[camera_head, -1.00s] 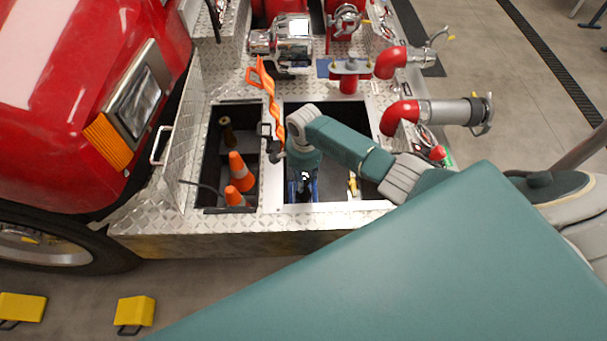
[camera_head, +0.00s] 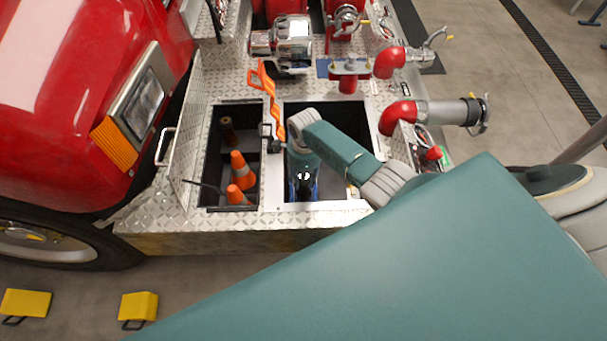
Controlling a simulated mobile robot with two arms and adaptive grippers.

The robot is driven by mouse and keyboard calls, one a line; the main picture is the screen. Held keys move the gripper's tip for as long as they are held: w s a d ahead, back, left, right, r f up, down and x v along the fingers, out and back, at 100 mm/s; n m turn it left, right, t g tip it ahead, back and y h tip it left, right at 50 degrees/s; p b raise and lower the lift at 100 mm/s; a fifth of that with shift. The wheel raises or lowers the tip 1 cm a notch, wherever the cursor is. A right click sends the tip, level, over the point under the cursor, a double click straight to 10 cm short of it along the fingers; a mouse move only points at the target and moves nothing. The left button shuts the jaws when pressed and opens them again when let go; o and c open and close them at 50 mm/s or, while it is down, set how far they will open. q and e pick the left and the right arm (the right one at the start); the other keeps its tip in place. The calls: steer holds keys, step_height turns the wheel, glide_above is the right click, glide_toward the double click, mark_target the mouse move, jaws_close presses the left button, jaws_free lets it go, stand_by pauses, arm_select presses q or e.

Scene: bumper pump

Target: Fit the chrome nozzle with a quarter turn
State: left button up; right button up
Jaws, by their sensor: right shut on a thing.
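My right gripper (camera_head: 303,188) points down into the larger open well (camera_head: 330,207) of the bumper deck. It is dark, with a small bright glint by it. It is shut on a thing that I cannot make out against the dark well. I cannot pick out the chrome nozzle for certain. Two red elbow outlets stand at the right edge of the deck: a front one (camera_head: 397,117) with a long metal pipe (camera_head: 447,112), and a rear one (camera_head: 390,62). My left gripper is not in view.
A narrower well (camera_head: 221,168) holds two orange cones (camera_head: 241,170). A raised tread-plate lid (camera_head: 187,150) is at left. Chrome fittings (camera_head: 293,47) are behind. Yellow chocks (camera_head: 138,307) lie on the floor.

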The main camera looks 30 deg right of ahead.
steer(key=shift+w+r+m, duration=0.15)
steer(key=shift+w+m, duration=0.05)
steer(key=shift+m, duration=0.3)
steer(key=o, duration=1.4)
steer(key=shift+c, duration=0.2)
steer(key=o, duration=0.4)
steer(key=shift+s, duration=0.2)
steer(key=shift+r, duration=3.4)
